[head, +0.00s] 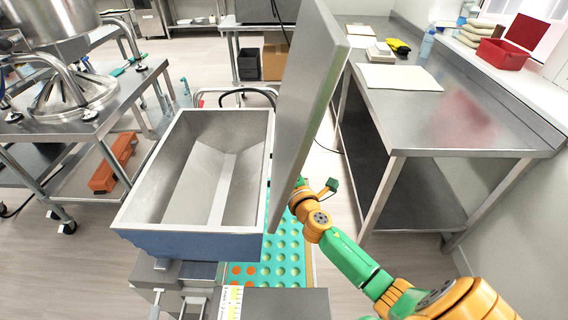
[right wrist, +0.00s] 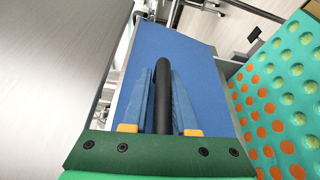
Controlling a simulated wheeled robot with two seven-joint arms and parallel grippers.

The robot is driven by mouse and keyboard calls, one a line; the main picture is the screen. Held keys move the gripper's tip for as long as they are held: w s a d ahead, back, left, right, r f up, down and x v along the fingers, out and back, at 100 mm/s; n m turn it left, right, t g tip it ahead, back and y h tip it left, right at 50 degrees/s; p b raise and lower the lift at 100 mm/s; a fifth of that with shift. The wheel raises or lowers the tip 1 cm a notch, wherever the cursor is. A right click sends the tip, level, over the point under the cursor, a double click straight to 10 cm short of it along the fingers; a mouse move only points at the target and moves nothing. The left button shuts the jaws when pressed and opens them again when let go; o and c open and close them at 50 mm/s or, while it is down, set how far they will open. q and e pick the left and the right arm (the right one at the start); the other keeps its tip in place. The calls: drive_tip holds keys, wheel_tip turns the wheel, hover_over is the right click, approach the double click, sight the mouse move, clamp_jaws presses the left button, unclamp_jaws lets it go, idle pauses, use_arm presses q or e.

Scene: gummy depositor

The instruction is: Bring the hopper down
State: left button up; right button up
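The hopper (head: 190,243) is a metal trough with an open top, a grey sloped inside and blue outer walls, at centre-left in the head view. It sits above the depositor's frame, its lid (head: 305,95) standing steeply raised at its right side. In the right wrist view its blue wall (right wrist: 205,55) fills the middle, with a black bar handle (right wrist: 166,110) in front. My right gripper (right wrist: 166,70) has one finger on each side of this handle and appears closed on it. In the head view the lid hides this gripper's fingers. My left gripper is out of view.
A green mould tray (head: 287,250) with round cavities, some filled orange, lies under the hopper's right side. A steel table (head: 440,120) stands at right. A steel trolley (head: 60,135) with a round vessel stands at left. Floor shows between them.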

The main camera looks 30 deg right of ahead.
drive_tip(key=o, duration=0.3)
drive_tip(key=shift+w+a, duration=0.1)
drive_tip(key=shift+w, duration=0.05)
drive_tip(key=shift+f, duration=0.1)
drive_tip(key=s+a, duration=0.1)
drive_tip(key=s, duration=0.6)
drive_tip(key=shift+r, duration=0.2)
